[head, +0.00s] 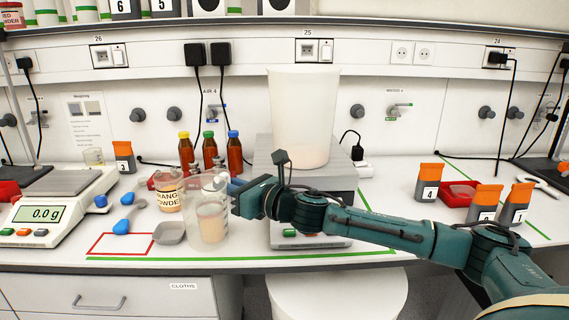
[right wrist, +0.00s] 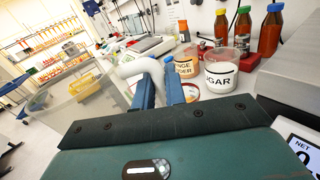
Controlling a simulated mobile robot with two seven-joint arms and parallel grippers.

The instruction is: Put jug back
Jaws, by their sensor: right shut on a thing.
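The jug (head: 208,190) is a clear, see-through vessel at the left-centre of the bench in the head view. A pale beige patch shows in or through its lower part. My right gripper (head: 234,197) reaches in from the right and is shut on the jug's handle. In the right wrist view, the whitish handle (right wrist: 150,70) sits between my blue fingers (right wrist: 160,92), with the clear jug wall (right wrist: 80,92) to the left. I cannot tell whether the jug's base touches the bench. My left gripper is not in view.
A tall whitish container (head: 303,115) stands on a grey device behind my arm. An orange powder tub (head: 168,195), a grey scoop (head: 169,233) and several capped bottles (head: 210,152) crowd the jug.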

